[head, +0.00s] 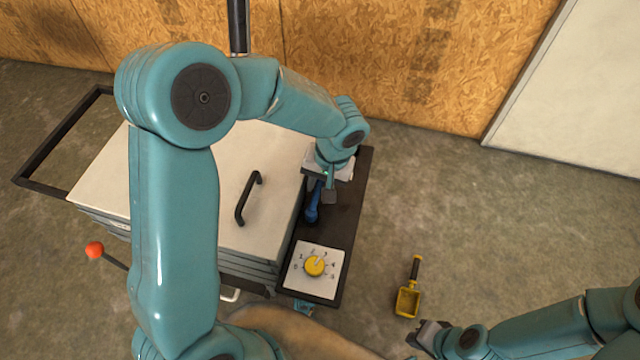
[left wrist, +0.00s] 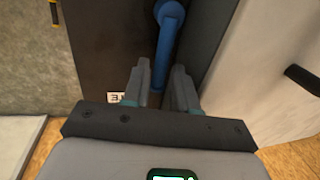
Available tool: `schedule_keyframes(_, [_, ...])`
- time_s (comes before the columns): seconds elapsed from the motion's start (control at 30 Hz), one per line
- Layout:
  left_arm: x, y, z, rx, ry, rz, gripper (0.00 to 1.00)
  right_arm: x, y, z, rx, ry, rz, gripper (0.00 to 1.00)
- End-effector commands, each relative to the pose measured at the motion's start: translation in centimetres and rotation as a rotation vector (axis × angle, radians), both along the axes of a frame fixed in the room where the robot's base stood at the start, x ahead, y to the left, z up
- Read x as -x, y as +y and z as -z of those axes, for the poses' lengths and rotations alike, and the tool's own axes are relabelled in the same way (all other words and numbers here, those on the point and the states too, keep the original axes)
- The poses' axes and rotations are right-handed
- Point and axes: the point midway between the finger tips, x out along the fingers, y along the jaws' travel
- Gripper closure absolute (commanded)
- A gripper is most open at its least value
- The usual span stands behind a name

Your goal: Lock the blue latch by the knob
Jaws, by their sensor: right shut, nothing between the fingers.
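The blue latch (head: 313,206) is on the dark side panel beside the pale lidded box, partly hidden by my left gripper. In the left wrist view its blue bar (left wrist: 163,55) runs from a rounded knob end (left wrist: 169,12) down between my fingers. My left gripper (head: 327,192) is over the far end of the latch. In the left wrist view its fingers (left wrist: 160,80) are apart, one on each side of the bar, with small gaps showing. My right gripper (head: 428,336) is shut and empty at the lower right, far from the latch.
A yellow dial (head: 315,265) on a white numbered plate sits nearer on the same panel. The box lid (head: 275,200) has a black handle (head: 248,198). A red ball-ended lever (head: 95,250) sticks out at left.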

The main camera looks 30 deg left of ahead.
Motion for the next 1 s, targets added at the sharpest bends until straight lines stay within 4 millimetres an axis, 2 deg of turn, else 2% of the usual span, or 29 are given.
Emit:
schedule_keyframes(0.27, [-0.1,0.1,0.1,0.000,0.000,0.000,0.73,0.0,0.0,0.0,0.000,0.000,0.000,1.00])
schedule_keyframes(0.33, [-0.1,0.1,0.1,0.000,0.000,0.000,0.96,0.0,0.0,0.0,0.000,0.000,0.000,1.00])
schedule_keyframes(0.37, [-0.1,0.1,0.1,0.000,0.000,0.000,1.00,0.0,0.0,0.0,0.000,0.000,0.000,1.00])
schedule_keyframes(0.73, [-0.1,-0.1,0.1,0.000,0.000,0.029,1.00,0.0,0.0,0.1,0.000,0.000,0.000,1.00])
schedule_keyframes(1.0, [-0.2,-1.0,0.2,-0.002,-0.001,0.181,1.00,0.0,0.0,0.7,0.000,0.000,0.000,1.00])
